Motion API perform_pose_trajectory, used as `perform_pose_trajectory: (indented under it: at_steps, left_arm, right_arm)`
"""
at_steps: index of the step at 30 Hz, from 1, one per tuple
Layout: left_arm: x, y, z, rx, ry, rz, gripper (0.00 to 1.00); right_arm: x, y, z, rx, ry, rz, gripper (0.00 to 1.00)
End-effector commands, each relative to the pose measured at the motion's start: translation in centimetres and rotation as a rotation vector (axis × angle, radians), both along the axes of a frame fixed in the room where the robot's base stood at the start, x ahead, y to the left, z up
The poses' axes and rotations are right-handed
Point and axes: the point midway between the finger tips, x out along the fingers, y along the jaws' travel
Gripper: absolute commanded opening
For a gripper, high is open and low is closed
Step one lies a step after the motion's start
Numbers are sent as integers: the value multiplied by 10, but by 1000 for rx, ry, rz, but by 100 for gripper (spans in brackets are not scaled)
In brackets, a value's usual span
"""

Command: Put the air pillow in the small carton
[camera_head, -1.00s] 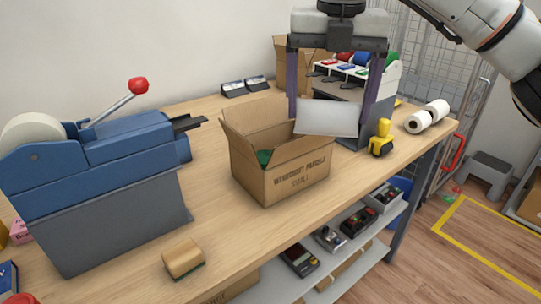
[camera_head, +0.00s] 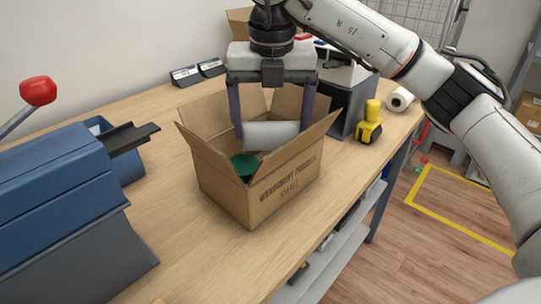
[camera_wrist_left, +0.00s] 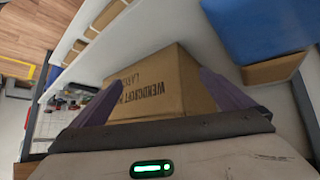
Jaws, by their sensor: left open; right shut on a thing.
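The small carton (camera_head: 222,189) stands open on the bench in the head view, flaps spread. The air pillow (camera_head: 270,137) is a pale grey-white cushion. My right gripper (camera_head: 272,131) is shut on it, with a purple finger at each end, and holds it level in the carton's mouth, between the flaps. A round green thing (camera_head: 245,166) sits inside the carton, left of and below the pillow. The carton's floor is mostly hidden. My left gripper (camera_wrist_left: 162,80) is open and empty in the left wrist view; it is outside the head view.
A blue machine (camera_head: 55,190) with a red-knobbed lever stands left of the carton. A yellow-and-black tool (camera_head: 369,124) and a white roll (camera_head: 399,99) are at right. A carton marked LARGE (camera_wrist_left: 160,82) lies beyond my left gripper. The bench front (camera_head: 190,265) is clear.

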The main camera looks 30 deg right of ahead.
Motion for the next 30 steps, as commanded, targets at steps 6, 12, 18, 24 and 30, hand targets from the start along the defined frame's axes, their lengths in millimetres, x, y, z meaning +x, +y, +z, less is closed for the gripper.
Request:
perform_pose_trajectory:
  at_steps: [6, 12, 18, 24, 30]
  left_arm:
    - [2, -1, 2, -5, -7, 1, 100]
    - [2, -1, 0, -5, -7, 1, 100]
    - [4, -1, 0, -6, -9, 1, 100]
    - [6, -1, 0, -5, -13, 2, 100]
    - [5, -1, -1, -6, -12, 2, 100]
  right_arm:
    - [0, -1, -17, -1, -2, -2, 55]
    - [0, -1, -44, -1, 2, -2, 55]
    - [0, 0, -60, 0, -2, -2, 55]
    - [0, 0, -60, 1, -1, -2, 55]
    - [0, 0, -61, 1, -1, -1, 93]
